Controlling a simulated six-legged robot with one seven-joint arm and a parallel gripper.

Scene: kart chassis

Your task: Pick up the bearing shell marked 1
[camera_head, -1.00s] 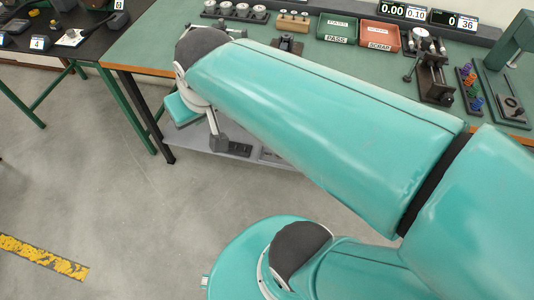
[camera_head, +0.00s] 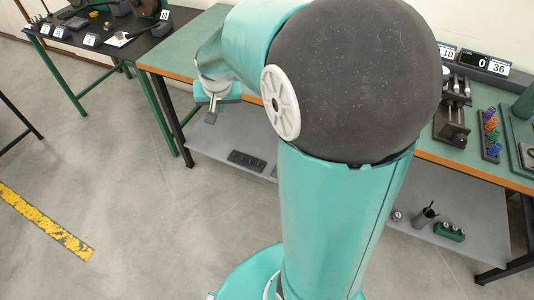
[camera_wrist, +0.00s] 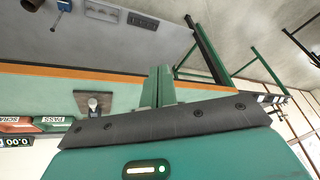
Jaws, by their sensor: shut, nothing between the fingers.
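I cannot make out the bearing shell marked 1 in either view. Small parts with number cards (camera_head: 91,40) stand on the black table at the far left in the head view, but they are too small to read. My gripper (camera_head: 213,108) hangs in front of the green workbench's orange front edge in the head view. In the wrist view, the two green fingers of my gripper (camera_wrist: 159,86) are together and empty, overlapping the bench edge. My own arm hides much of the bench in the head view.
The green workbench (camera_head: 187,44) has a grey lower shelf (camera_head: 216,143). A black clamp-like fixture (camera_head: 452,118) and coloured pieces (camera_head: 490,128) stand at its right. PASS (camera_wrist: 52,122) and neighbouring red trays show in the wrist view. Open floor (camera_head: 150,215) lies at left front.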

